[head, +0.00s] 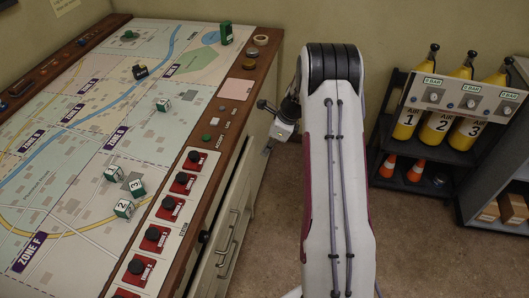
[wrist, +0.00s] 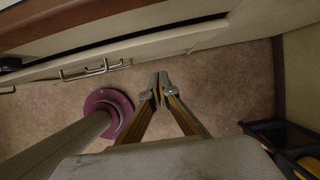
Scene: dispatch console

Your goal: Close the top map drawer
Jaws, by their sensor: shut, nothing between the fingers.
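The top map drawer (head: 237,192) is in the right side of the map console. Its cream front stands out a little from under the wooden top, with a dark gap behind its upper edge. In the wrist view the cream front (wrist: 150,47) runs across the upper part, with a metal handle (wrist: 90,70) on its face. My gripper (head: 268,149) hangs beside the far end of the drawer front, partly hidden by my arm. In the wrist view my gripper (wrist: 158,77) is shut and empty, over the floor and apart from the drawer front.
The map console (head: 190,170) carries red-labelled switches and several numbered blocks near its right edge. A dark rack (head: 440,150) with yellow air cylinders stands at the right. Carpeted floor (head: 270,220) lies free between the console and my arm.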

